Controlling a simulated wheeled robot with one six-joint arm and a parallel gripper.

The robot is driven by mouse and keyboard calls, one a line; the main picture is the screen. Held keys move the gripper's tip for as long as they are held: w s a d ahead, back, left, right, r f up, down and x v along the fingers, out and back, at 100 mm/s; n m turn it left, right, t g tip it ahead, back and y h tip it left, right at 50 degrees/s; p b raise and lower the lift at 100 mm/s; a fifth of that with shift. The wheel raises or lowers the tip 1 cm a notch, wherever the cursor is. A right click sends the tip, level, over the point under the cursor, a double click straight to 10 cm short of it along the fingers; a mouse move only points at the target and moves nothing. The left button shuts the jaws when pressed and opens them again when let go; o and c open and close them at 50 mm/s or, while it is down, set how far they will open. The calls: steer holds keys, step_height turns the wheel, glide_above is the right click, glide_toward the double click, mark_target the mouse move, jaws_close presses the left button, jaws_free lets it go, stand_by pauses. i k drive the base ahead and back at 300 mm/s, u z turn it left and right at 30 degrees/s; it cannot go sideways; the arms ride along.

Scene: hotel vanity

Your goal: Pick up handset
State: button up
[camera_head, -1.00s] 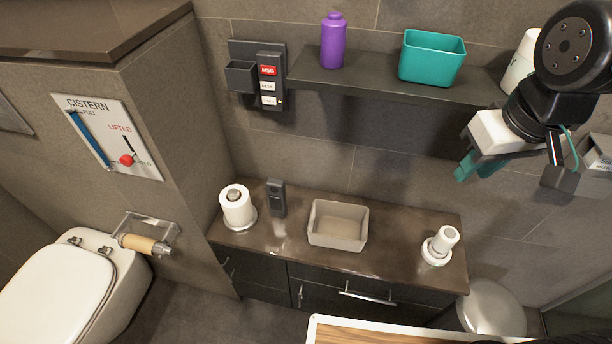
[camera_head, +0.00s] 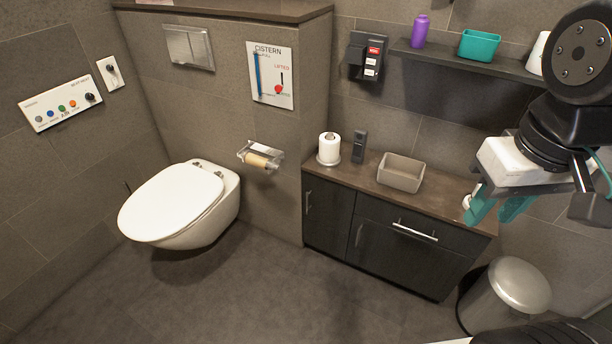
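The handset (camera_head: 359,146) is a small dark grey upright block with a lighter panel on its front. It stands on the brown vanity top (camera_head: 440,198), between a white paper roll and a beige bin. My gripper (camera_head: 490,212) has teal fingertips and hangs at the right, well to the right of the handset in the picture. Its fingers are apart, and nothing shows between them. It partly hides a white object (camera_head: 467,201) at the counter's right end.
The paper roll (camera_head: 329,148) and the open beige bin (camera_head: 401,173) flank the handset. A dark shelf (camera_head: 460,62) above holds a purple bottle (camera_head: 420,31) and teal tub (camera_head: 479,46). A dark wall box (camera_head: 367,56) hangs left of it. The floor (camera_head: 260,290) before the cabinet is clear.

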mark_target(360, 138)
steer(key=u, duration=0.95)
steer(key=i, duration=0.85)
steer(key=z, duration=0.8)
steer(key=i, duration=0.6)
steer(key=z, duration=0.65)
